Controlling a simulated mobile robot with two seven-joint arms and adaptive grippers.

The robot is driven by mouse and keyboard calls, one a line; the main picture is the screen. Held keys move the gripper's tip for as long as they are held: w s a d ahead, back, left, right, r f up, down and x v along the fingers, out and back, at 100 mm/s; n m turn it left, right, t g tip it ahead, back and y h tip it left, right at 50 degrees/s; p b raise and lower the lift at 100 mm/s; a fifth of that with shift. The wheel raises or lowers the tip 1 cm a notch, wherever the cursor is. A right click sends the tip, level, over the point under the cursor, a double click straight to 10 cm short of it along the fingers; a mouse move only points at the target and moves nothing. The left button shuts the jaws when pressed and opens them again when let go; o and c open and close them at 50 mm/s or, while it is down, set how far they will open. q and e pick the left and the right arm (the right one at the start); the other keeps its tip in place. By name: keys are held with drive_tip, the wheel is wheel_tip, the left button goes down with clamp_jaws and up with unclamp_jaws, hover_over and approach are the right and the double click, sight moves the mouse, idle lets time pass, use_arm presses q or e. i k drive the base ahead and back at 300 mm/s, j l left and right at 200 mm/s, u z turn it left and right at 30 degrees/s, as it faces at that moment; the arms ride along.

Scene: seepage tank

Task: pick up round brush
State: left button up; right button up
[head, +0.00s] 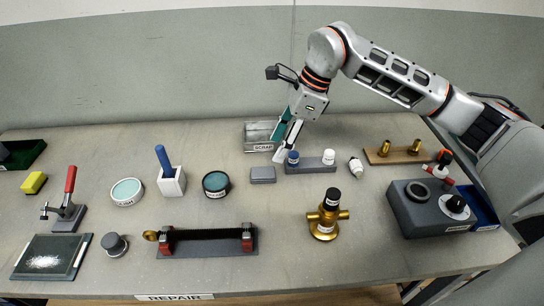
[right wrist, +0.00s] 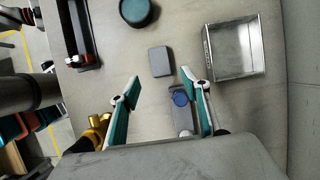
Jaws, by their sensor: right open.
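I cannot tell for sure which item is the round brush. A blue-topped round piece (head: 293,158) stands upright in a grey holder (head: 310,167), beside a white-topped piece (head: 328,157). My right gripper (head: 285,148) is open and empty, pointing down right at the blue-topped piece. In the right wrist view the blue top (right wrist: 180,98) shows beside one finger of the open gripper (right wrist: 160,85), inside the gap; I see no grip on it. A blue handle (head: 163,158) also stands in a white block (head: 171,182) further left. My left gripper is not in view.
A metal scrap tray (head: 258,147) stands behind the gripper. A grey block (head: 263,175) lies left of the holder and a small white bottle (head: 356,167) right. A brass valve (head: 326,220) stands in front. A grey device (head: 425,215) is at right.

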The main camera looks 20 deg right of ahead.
sight(160, 150)
drive_tip(key=k+j, duration=0.25)
drive_tip(key=k, duration=0.2)
drive_tip(key=k+j, duration=0.3)
drive_tip(key=k, duration=0.2)
